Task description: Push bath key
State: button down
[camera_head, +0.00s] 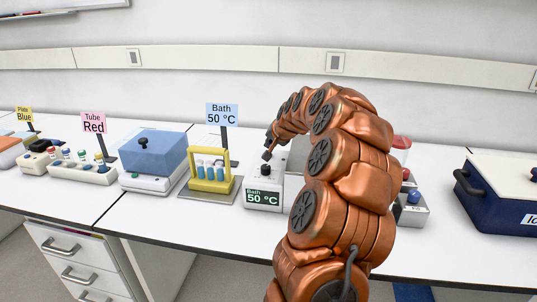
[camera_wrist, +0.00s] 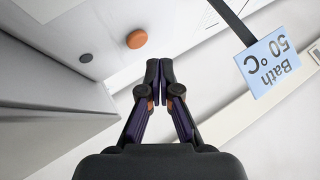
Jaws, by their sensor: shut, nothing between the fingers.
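The bath unit (camera_head: 263,187) is a small white box with a dark display reading "Bath 50 °C" on its front and a black knob (camera_head: 265,169) on top. My gripper (camera_head: 267,155) is above this box, close to the knob; I cannot tell whether it touches. In the wrist view my gripper (camera_wrist: 160,66) has its fingertips together with nothing between them. An orange round button (camera_wrist: 136,39) lies just beyond the fingertips, slightly left, and a dark round piece (camera_wrist: 86,58) is farther left. I cannot tell which is the bath key.
A "Bath 50 °C" sign (camera_head: 221,114) stands behind; it is upside down in the wrist view (camera_wrist: 273,62). A yellow rack with blue tubes (camera_head: 210,184) stands left of the bath unit, then a blue-lidded box (camera_head: 153,155). A dark blue cooler (camera_head: 500,207) is at right.

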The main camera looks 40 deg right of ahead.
jog(key=shift+r+p, duration=0.55)
jog(key=shift+r, duration=1.7)
jog(key=s+a+r+n+g+y+p, duration=0.1)
jog(key=s+a+n+p, duration=0.15)
jog(key=a, duration=0.85)
jog(key=s+a+r+n+g+y+p, duration=0.1)
jog(key=s+a+n+g+y, duration=0.15)
jog(key=a, duration=0.75)
jog(key=s+a+r+n+y+p, duration=0.1)
jog(key=s+a+n+p, duration=0.15)
jog(key=a, duration=0.85)
jog(key=s+a+n+g+p, duration=0.2)
jog(key=s+a, duration=0.4)
jog(key=s, duration=0.9)
jog(key=s+a+n+g+h+p, duration=0.1)
jog(key=s+a+n+g+p, duration=0.2)
jog(key=s, duration=1.2)
jog(key=a+f+g, duration=0.1)
jog(key=a+g, duration=0.1)
jog(key=a, duration=0.1)
jog(key=shift+s, duration=0.35)
jog(key=shift+n, duration=0.25)
